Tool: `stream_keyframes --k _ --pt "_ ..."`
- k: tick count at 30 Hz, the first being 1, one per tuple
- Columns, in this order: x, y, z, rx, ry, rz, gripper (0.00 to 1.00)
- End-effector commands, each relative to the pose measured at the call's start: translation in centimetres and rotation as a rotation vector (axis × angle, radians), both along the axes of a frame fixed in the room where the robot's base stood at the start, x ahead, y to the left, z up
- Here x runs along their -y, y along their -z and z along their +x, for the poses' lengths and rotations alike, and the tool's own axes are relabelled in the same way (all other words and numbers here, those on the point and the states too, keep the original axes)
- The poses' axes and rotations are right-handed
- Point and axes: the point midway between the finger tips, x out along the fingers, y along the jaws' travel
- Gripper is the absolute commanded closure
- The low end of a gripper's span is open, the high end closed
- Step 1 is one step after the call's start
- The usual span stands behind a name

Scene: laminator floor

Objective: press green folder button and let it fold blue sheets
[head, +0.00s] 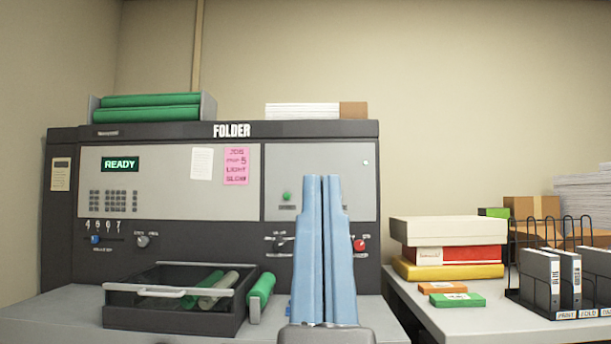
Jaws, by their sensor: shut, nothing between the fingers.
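The grey folder machine (230,131), labelled FOLDER, stands against the wall, and its display (120,164) reads READY. A small round green button (287,196) sits on its right panel, above a tiny label. My gripper (322,178) has light blue fingers, pointing up and pressed together with nothing between them. In the picture its tips are right of the green button and slightly higher; the depth gap is unclear. The fingers hide part of the panel and the lower front. No blue sheets can be made out; a small blue patch shows beside the gripper's base.
A dark tray (178,323) with green and pale rolls stands in front of the machine at left. A red knob (360,244) is right of my fingers. Stacked boxes (447,231) and a wire rack with binders (539,279) fill the right table.

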Motion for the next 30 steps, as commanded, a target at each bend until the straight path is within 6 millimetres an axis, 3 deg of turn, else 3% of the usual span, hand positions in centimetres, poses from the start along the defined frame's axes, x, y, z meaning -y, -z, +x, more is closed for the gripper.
stream_keyframes --k 1,18,24,30 --pt "0.0 -3.6 0.0 0.0 0.0 0.0 1.0" --pt "-0.1 -22.6 0.0 0.0 -0.001 0.0 1.0" --pt "-0.1 -26.7 0.0 0.0 -0.002 -0.001 1.0" --pt "-0.1 -26.9 0.0 -0.001 -0.001 0.0 1.0"
